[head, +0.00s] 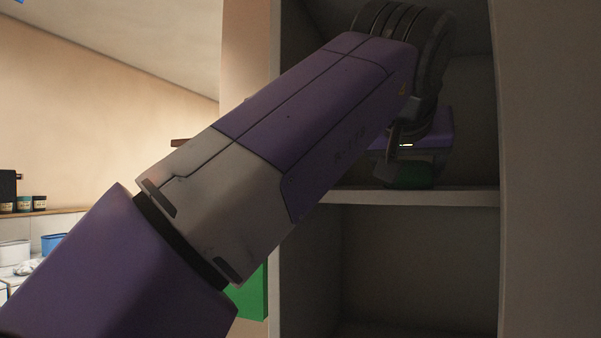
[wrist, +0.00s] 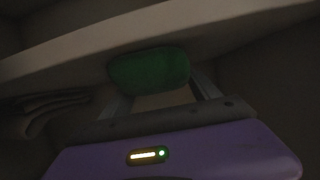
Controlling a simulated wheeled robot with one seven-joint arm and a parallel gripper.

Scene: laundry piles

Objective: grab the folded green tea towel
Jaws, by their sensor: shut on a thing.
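The folded green tea towel (wrist: 150,69) sits between the two fingers of my gripper (wrist: 158,88) in the wrist view. My gripper is shut on it. In the head view the towel (head: 410,176) shows as a dim green shape in the shelf unit, just above the front of the shelf board (head: 415,197). My arm and wrist hide part of the gripper there. The light is poor, and I cannot tell whether the towel still touches the shelf.
The shelf unit's side walls (head: 497,120) stand close around my wrist. The compartment below looks empty. A dark layered thing (wrist: 38,115) lies at left in the wrist view. A green block shape (head: 258,295) shows behind my arm. A blue bin (head: 53,242) and jars (head: 31,203) stand far left.

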